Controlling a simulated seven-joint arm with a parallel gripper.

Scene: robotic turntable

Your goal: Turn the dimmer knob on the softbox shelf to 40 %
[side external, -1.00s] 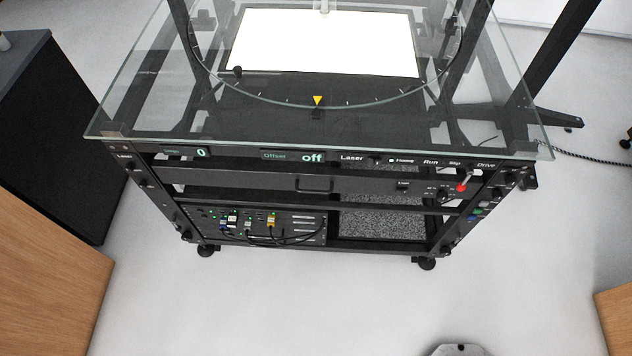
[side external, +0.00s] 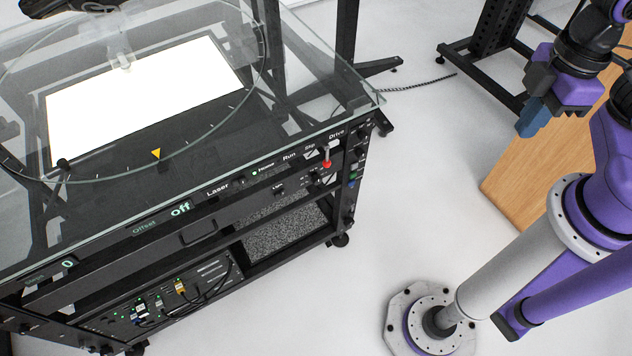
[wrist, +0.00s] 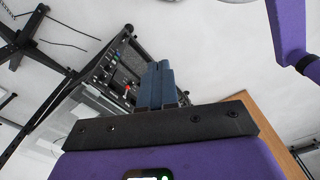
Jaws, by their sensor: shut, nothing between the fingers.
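My gripper (side external: 533,117) is at the upper right of the side external view, its blue fingers pointing down, shut and empty. It is well apart from the rack, to its right. The blue fingers also show side by side in the wrist view (wrist: 157,82). The softbox (side external: 150,95) glows white under the glass top. Below the glass, the dark shelf front (side external: 150,245) carries small black controls (side external: 318,178) near its right end. Their labels are too small to read, and I cannot tell which is the dimmer knob or its setting.
A red-tipped lever (side external: 327,162) sticks out by the Drive label. The glass top's edge (side external: 377,98) overhangs the rack. The pale floor (side external: 400,200) between rack and arm is clear.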

